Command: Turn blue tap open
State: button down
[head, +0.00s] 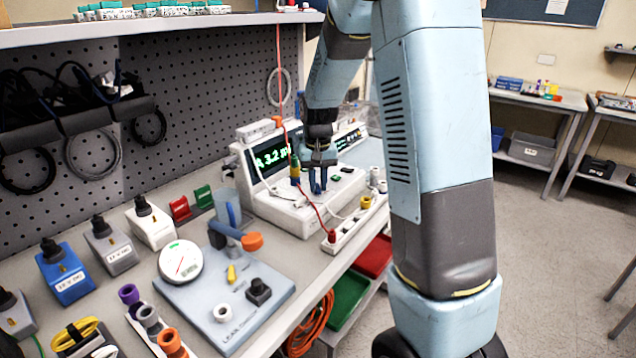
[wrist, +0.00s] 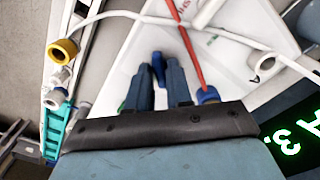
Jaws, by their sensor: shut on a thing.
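The blue tap (wrist: 157,62) shows in the wrist view as a small blue piece between my two dark blue fingers. My gripper (head: 317,187) points down over the white infusion pump (head: 292,213) and is shut on the tap. In the wrist view my gripper (wrist: 160,78) hides the lower part of the tap, so its turn angle is hard to tell. A red line runs from above down past the fingers. A yellow and blue connector (head: 295,172) stands just left of my gripper in the head view.
White tubing crosses the pump. A white rail with coloured caps (head: 350,224) lies right of it. A grey-blue board (head: 205,310) with a gauge and an orange-ended lever stands in front. Several labelled blocks line the bench's left. Red and green bins (head: 347,301) sit below the edge.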

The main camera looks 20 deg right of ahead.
aim_at(318, 186)
jog(key=shift+w+n, duration=0.1)
jog(key=shift+n, duration=0.5)
jog(key=c, duration=1.2)
grip_release()
jog(key=shift+r, duration=0.15)
jog(key=shift+r, duration=6.75)
